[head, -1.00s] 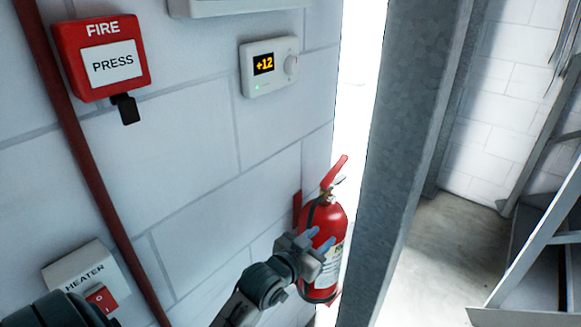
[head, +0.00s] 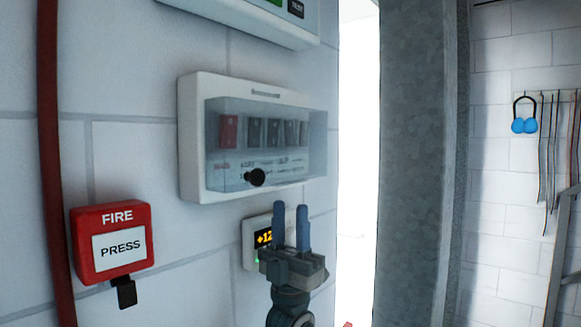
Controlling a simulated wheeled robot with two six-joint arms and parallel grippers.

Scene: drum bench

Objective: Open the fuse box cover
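The fuse box (head: 190,140) is a white box on the wall in the head view. Its clear, tinted cover (head: 315,135) is closed over a row of switches, one red and several dark. A round black knob (head: 255,177) sits at the cover's lower edge. My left gripper (head: 291,226) is below the box, pointing up, with its two blue fingers apart and nothing between them. It is apart from the cover in the picture and hides part of the thermostat (head: 250,242). My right gripper is not in view.
A red fire call point (head: 119,246) with a black tab hangs at lower left beside a red pipe (head: 54,160). Another white box (head: 250,20) is above the fuse box. A grey metal post (head: 410,150) stands to the right. Blue ear defenders (head: 524,125) hang on the far wall.

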